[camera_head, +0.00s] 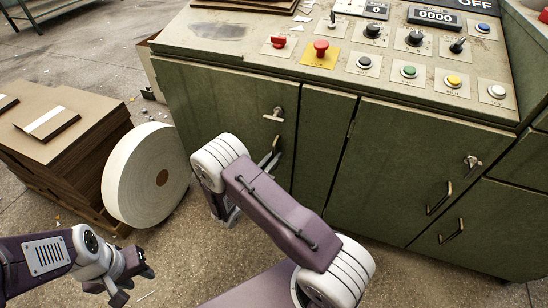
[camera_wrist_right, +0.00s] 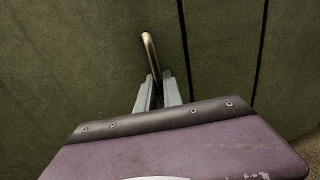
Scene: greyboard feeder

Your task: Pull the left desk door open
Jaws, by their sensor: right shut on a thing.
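The left desk door (camera_head: 222,100) is a green panel on the front of the control desk. It looks flush with the desk front. A knob-like latch (camera_head: 273,115) sits near its upper right edge. Below it is a metal bar handle (camera_head: 275,146), partly hidden by my right arm. In the right wrist view, the handle (camera_wrist_right: 149,48) rises from between the fingers of my right gripper (camera_wrist_right: 158,90), which is shut on its lower part. A dark seam runs just right of the handle. My left gripper (camera_head: 136,283) is open and empty, low at the left, away from the desk.
A large white roll (camera_head: 130,185) stands on the floor left of the door, beside a board stack (camera_head: 60,125) on a pallet. The desk top (camera_head: 310,70) carries buttons and switches. Another green door (camera_head: 400,165) with its own handle is to the right.

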